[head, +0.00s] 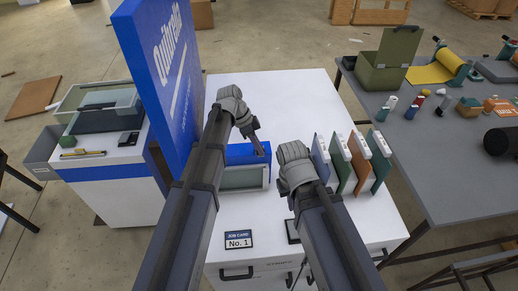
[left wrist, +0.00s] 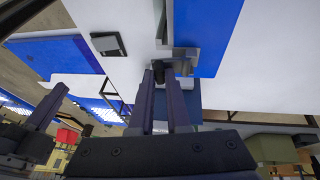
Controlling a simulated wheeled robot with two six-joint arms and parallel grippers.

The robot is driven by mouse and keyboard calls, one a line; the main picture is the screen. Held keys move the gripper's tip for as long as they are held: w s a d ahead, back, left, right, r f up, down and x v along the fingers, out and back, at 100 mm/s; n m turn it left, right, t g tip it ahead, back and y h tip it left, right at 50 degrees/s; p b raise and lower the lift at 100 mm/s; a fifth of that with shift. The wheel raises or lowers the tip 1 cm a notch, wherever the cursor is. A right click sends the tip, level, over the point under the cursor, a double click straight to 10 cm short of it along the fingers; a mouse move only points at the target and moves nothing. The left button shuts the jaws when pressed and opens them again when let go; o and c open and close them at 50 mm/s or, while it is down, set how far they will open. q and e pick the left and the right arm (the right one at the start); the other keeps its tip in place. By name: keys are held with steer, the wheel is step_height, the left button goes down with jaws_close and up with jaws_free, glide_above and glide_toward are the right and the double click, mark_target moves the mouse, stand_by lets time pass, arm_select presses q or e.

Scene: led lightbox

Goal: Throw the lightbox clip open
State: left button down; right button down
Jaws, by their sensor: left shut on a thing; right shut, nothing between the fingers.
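The lightbox (head: 236,156) is a blue box with a pale grey-green front panel, standing on the white cabinet top below the tall blue sign. In the left wrist view its blue surface (left wrist: 212,30) shows with a grey metal piece beside it. My left gripper (head: 261,152) reaches down at its right end. In the left wrist view the left fingertips (left wrist: 166,72) are shut on a small dark part that looks like the clip (left wrist: 184,68); its exact pose is hard to tell. My right gripper (head: 293,160) is right of the lightbox, its fingers mostly hidden, apart from it.
The tall blue sign (head: 165,65) stands close on the left. Several upright coloured panels (head: 361,160) stand just right of my right gripper. A job card (head: 238,239) lies near the front edge. The white top (head: 285,95) behind the lightbox is clear.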

arm_select(q)
steer(key=shift+w+a+r+g+b, duration=0.15)
steer(key=shift+w+g+b, duration=0.2)
steer(key=shift+w+g, duration=0.65)
steer(key=shift+s+r+n+g+h+b, duration=0.15)
steer(key=shift+n+g+h+b, duration=0.2)
steer(key=shift+g, duration=0.35)
steer(key=shift+r, duration=0.15)
steer(key=c, duration=0.9)
jaws_free()
steer(key=shift+r, duration=0.1)
